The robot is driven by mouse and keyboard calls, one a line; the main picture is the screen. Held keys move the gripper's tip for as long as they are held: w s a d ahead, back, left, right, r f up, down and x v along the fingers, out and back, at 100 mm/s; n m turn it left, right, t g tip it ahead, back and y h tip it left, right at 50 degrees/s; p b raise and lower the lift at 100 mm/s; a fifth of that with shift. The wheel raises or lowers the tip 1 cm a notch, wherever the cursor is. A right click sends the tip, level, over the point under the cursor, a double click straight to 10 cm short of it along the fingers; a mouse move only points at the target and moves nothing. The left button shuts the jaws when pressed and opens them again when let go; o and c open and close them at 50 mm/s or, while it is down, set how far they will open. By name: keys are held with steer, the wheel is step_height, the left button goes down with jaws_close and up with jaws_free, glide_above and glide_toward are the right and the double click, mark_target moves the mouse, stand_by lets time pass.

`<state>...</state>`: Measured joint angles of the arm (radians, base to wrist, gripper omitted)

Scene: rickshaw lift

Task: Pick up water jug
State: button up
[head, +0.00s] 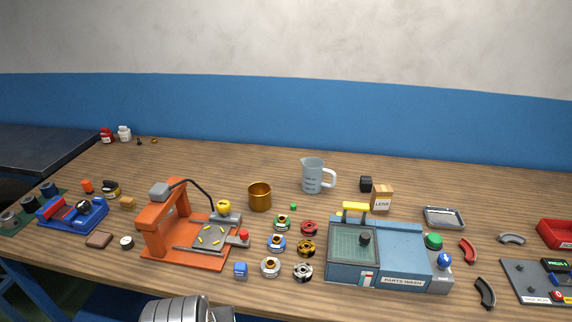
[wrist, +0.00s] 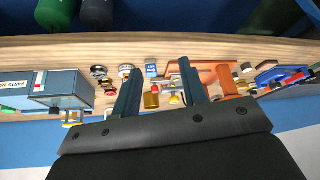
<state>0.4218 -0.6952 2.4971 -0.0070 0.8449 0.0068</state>
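The water jug (head: 312,177) is a pale blue, see-through measuring jug with dark markings. It stands upright at the back middle of the wooden table in the head view, its handle toward the right. I cannot make it out in the wrist view. My gripper (wrist: 160,66) shows in the wrist view with its two dark fingers apart and nothing held between them. In the head view only a grey part of my arm shows at the bottom edge, apart from the jug; the fingers are not seen there.
A brass cup (head: 260,197) stands left of the jug. The parts washer (head: 385,256), several spools and an orange press (head: 165,232) stand nearer the front. Bare table lies around the jug.

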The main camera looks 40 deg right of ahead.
steer(key=shift+w, duration=0.1)
steer(key=w+d+r+m+t+h, duration=0.2)
steer(key=w+d+r, duration=0.1)
steer(key=w+d, duration=0.7)
steer(key=w+d+r+m+t+h, duration=0.15)
steer(key=w+d+r, duration=0.25)
steer(key=w+d, duration=0.55)
steer(key=m+g+h, duration=0.5)
steer(key=m+h, duration=0.2)
glide_toward(333, 180)
steer(key=shift+n+t, duration=0.25)
steer(key=x, duration=0.9)
steer(key=shift+s+d+f, duration=0.15)
jaws_close()
